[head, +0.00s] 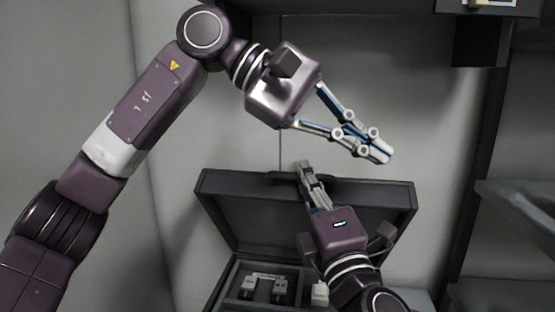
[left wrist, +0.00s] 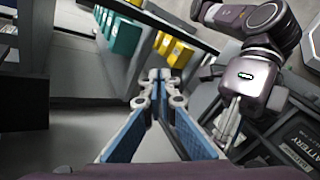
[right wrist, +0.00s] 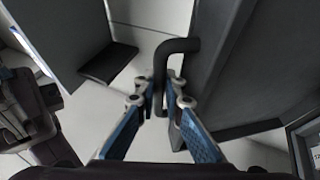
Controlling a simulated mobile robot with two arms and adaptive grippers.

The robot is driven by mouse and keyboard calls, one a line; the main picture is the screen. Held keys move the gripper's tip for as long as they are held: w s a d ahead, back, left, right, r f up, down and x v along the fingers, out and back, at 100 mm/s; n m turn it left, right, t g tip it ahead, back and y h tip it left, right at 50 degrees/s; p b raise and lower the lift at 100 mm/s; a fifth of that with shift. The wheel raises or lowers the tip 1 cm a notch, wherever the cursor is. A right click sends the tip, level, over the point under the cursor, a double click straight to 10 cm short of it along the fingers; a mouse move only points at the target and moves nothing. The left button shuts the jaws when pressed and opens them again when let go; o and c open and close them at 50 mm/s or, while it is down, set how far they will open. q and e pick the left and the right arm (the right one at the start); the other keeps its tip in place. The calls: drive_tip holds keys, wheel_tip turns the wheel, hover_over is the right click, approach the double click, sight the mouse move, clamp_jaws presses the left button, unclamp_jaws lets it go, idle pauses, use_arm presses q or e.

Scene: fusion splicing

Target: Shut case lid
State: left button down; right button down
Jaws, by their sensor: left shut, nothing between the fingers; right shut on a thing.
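The dark grey case lid (head: 240,210) stands open, raised at the back of the case (head: 228,290) in the head view. My right gripper (head: 303,166) reaches over the lid's top edge and is shut on the lid handle (head: 283,176). In the right wrist view the bent dark handle (right wrist: 181,46) passes between the closed fingertips, beside the lid panel. My left gripper (head: 384,153) is shut and empty, in the air above and to the right of the lid. Its closed fingertips also show in the left wrist view (left wrist: 159,76). My right arm hides part of the case.
Small grey devices (head: 265,288) sit inside the case. A battery-labelled item (left wrist: 300,146) shows in the left wrist view. A shelf (head: 515,205) stands at the right, and a cabinet (head: 490,30) is at the upper right. Yellow and teal boxes (left wrist: 124,38) stand on shelving.

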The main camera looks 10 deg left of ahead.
use_arm(q)
drive_tip(key=w+a+r+m+t+y, duration=0.2)
drive_tip(key=w+a+m+t+y, duration=0.15)
drive_tip(key=a+y, duration=0.3)
drive_tip(key=w+a+r+m+t+y, duration=0.1)
drive_tip(key=w+a+m+t+y, duration=0.3)
drive_tip(key=a, duration=0.4)
drive_tip(key=shift+n+y, duration=0.55)
drive_tip(key=shift+n, duration=0.2)
drive_tip(key=x, duration=0.8)
drive_tip(key=shift+f, duration=0.3)
drive_tip(key=shift+s+f, duration=0.15)
drive_tip(key=shift+f, duration=0.1)
drive_tip(key=shift+s+f, duration=0.25)
drive_tip(key=shift+s, duration=0.5)
drive_tip(key=shift+s+f, duration=0.25)
drive_tip(key=shift+s, duration=0.5)
drive_tip(key=shift+s+f, duration=0.1)
